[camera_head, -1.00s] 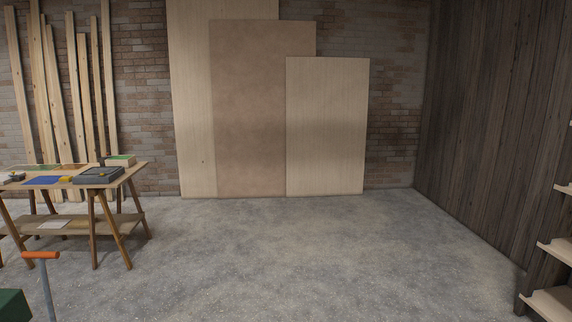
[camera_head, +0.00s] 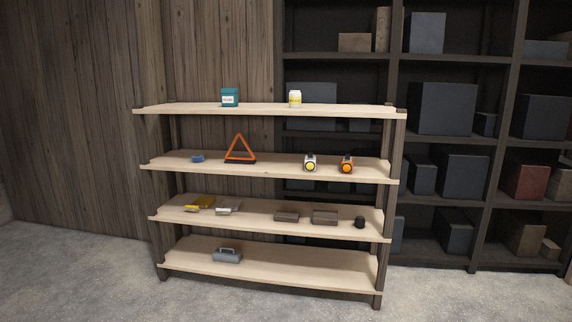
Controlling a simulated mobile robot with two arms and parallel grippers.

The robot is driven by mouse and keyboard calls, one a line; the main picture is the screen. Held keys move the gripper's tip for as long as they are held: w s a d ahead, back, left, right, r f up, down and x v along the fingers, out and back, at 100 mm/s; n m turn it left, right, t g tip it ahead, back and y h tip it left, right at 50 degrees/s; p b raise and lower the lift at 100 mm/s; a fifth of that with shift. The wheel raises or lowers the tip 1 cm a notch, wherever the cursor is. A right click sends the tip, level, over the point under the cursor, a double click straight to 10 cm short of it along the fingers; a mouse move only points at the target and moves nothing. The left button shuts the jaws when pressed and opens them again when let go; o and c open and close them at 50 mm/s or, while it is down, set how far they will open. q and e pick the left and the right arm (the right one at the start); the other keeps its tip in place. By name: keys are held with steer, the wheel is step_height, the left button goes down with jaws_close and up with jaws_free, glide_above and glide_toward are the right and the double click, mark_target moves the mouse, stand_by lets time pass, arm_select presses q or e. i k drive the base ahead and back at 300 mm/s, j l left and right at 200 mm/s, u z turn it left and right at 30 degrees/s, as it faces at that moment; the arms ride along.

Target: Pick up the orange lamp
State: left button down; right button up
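The orange lamp (camera_head: 347,164) stands on the second shelf from the top of a light wooden shelf unit (camera_head: 270,171), toward its right end. It has a round lens facing me. A similar white lamp (camera_head: 310,162) with a yellow lens stands just to its left, with a gap between them. The shelf unit is some distance ahead of me. Neither of my grippers shows in the view.
An orange warning triangle (camera_head: 240,149) and a small blue item (camera_head: 197,158) share the lamp's shelf. A teal box (camera_head: 229,97) and a white-yellow container (camera_head: 295,98) stand on top. Dark shelving (camera_head: 470,190) with boxes is behind. Concrete floor (camera_head: 90,285) in front looks clear.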

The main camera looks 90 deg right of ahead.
mark_target(347, 166)
steer(key=z, duration=3.2)
steer(key=i+j, duration=0.15)
steer(key=i, duration=0.4)
steer(key=i+j+u, duration=0.15)
steer(key=i, duration=0.35)
